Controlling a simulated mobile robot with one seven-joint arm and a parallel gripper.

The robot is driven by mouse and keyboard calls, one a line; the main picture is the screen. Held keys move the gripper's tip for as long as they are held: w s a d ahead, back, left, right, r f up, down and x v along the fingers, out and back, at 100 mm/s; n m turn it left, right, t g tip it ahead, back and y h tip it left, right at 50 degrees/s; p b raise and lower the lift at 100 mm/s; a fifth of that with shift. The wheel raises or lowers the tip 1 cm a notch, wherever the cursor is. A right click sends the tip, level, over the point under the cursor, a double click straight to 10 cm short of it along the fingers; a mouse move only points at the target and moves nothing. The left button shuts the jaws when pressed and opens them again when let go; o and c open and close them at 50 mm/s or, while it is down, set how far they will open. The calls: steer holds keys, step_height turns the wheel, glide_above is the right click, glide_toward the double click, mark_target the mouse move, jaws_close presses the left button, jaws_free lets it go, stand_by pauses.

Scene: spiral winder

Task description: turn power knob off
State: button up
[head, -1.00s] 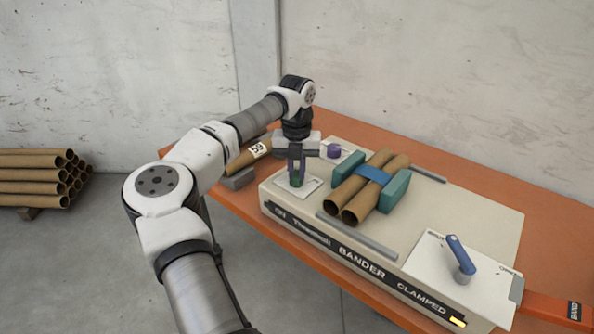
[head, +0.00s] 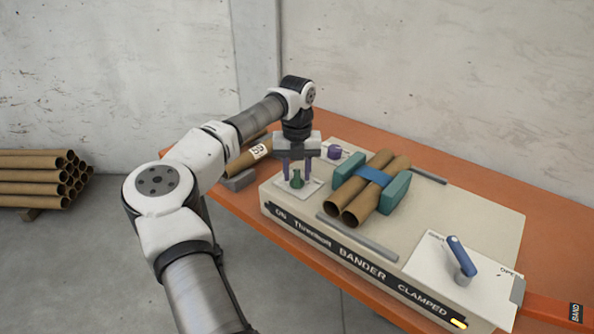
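The fingers are spread and a gap shows beside the knob, so the gripper is open. A purple knob (head: 334,152) stands behind on its own plate. I cannot tell from labels which knob is the power knob, as the plate markings are too small to read.
The bander (head: 480,222) lies on an orange table (head: 560,222). Two brown tubes with a blue band (head: 374,175) sit between teal clamps (head: 396,192). A blue lever (head: 461,255) stands at the right front. A labelled tube (head: 240,162) lies left of the gripper.

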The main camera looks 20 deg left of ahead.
mark_target(297, 173)
step_height(297, 173, up, 14)
steer(key=b, duration=0.1)
stand_by(0.5)
steer(key=shift+f, duration=0.15)
